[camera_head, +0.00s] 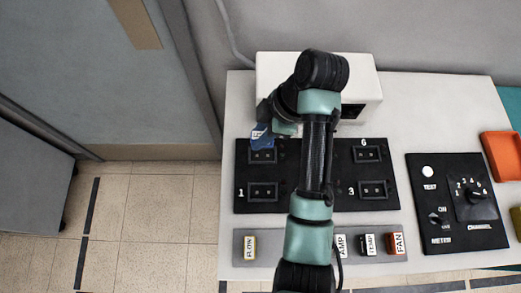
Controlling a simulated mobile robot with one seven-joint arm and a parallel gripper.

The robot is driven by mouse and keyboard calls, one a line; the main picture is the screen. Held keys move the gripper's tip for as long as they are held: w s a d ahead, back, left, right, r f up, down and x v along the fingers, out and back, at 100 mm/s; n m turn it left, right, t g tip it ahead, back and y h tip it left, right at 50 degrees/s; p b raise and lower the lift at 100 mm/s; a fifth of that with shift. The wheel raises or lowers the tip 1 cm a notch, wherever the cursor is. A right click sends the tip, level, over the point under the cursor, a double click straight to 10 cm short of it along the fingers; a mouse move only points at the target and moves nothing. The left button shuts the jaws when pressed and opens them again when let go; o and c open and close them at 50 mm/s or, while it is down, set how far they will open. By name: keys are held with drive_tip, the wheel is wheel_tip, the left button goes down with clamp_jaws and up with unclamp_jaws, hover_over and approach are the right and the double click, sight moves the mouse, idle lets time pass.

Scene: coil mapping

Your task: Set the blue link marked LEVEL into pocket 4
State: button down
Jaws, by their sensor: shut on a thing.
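The blue link (262,141) has a white label of which only the first letters show. My gripper (268,131) is shut on it at the rear left of the black pocket board (247,171). In this view the link overlaps the back edge of the upper-left pocket (263,157). I cannot tell whether it touches the board. That pocket's number is hidden; it stands behind pocket 1 (263,192). Pocket 6 (367,155) and pocket 3 (373,190) show on the right. My arm hides the middle of the board.
A grey rack (275,247) in front holds a yellow FLOW link (250,247), a white link, a TEMP link (367,244) and a red FAN link (397,243). A white box (365,85) stands behind. A black meter panel (457,203) and an orange bin (503,157) are right.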

wheel_tip(320, 180, down, 8)
drive_tip(key=shift+r, duration=0.2)
drive_tip(key=shift+f, duration=0.1)
drive_tip(key=shift+f, duration=0.15)
drive_tip(key=c, duration=0.7)
unclamp_jaws()
drive_tip(key=shift+o, duration=0.2)
drive_tip(key=shift+w+r, duration=0.1)
drive_tip(key=shift+r, duration=0.35)
drive_tip(key=p+v, duration=0.4)
drive_tip(key=v, duration=0.7)
drive_tip(key=shift+d+r+p, duration=0.15)
drive_tip(key=shift+r+p, duration=0.15)
drive_tip(key=shift+r, duration=0.05)
